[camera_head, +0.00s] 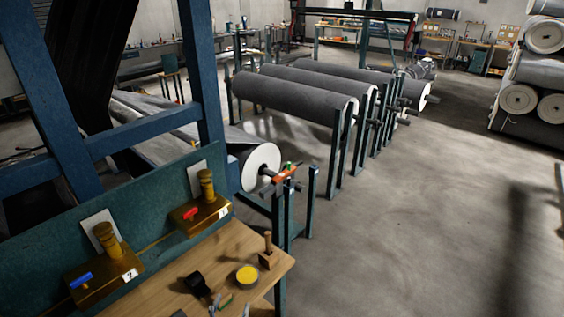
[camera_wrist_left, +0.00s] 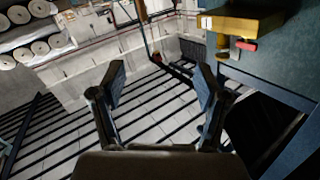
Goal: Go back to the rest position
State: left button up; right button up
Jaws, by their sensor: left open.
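My left gripper (camera_wrist_left: 160,85) shows in the left wrist view with its two fingers spread apart. It is open, and nothing is between the fingers. Behind them are a grey floor and dark bars. I cannot make out either gripper clearly in the head view, and my right gripper shows in neither view.
A wooden table (camera_head: 236,248) holds a yellow-topped round tin (camera_head: 246,276) and small tools. Brass boxes with a blue lever (camera_head: 80,280) and a red lever (camera_head: 190,213) stand behind it. Grey rolls (camera_head: 295,98) rest on stands. The floor at right (camera_head: 430,210) is clear.

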pick_arm(q)
jog(key=s+a+f+n+g+y, duration=0.1)
jog(key=s+a+f+g+y, duration=0.2)
jog(key=s+f, duration=0.35)
jog(key=s+a+f+n+g, duration=0.25)
jog(key=s+f+g, duration=0.25)
jog(key=f, duration=0.3)
jog(key=s+a+f+g, duration=0.1)
jog(key=s+f+g, duration=0.2)
jog(key=s, duration=0.4)
jog(key=s+a+f+g, duration=0.1)
jog(key=s+f+g, duration=0.25)
jog(key=s, duration=0.35)
jog(key=s+x, duration=0.2)
jog(key=x, duration=0.6)
jog(key=s+d+f+x, duration=0.1)
jog(key=s+x, duration=0.1)
jog(key=x, duration=0.6)
jog(key=s+f, duration=0.4)
jog(key=f, duration=0.5)
jog(key=s+a+f+m+g, duration=0.1)
jog(key=s+f, duration=0.4)
jog(key=f, duration=0.4)
jog(key=shift+s+f+h, duration=0.2)
jog(key=shift+f+h, duration=0.1)
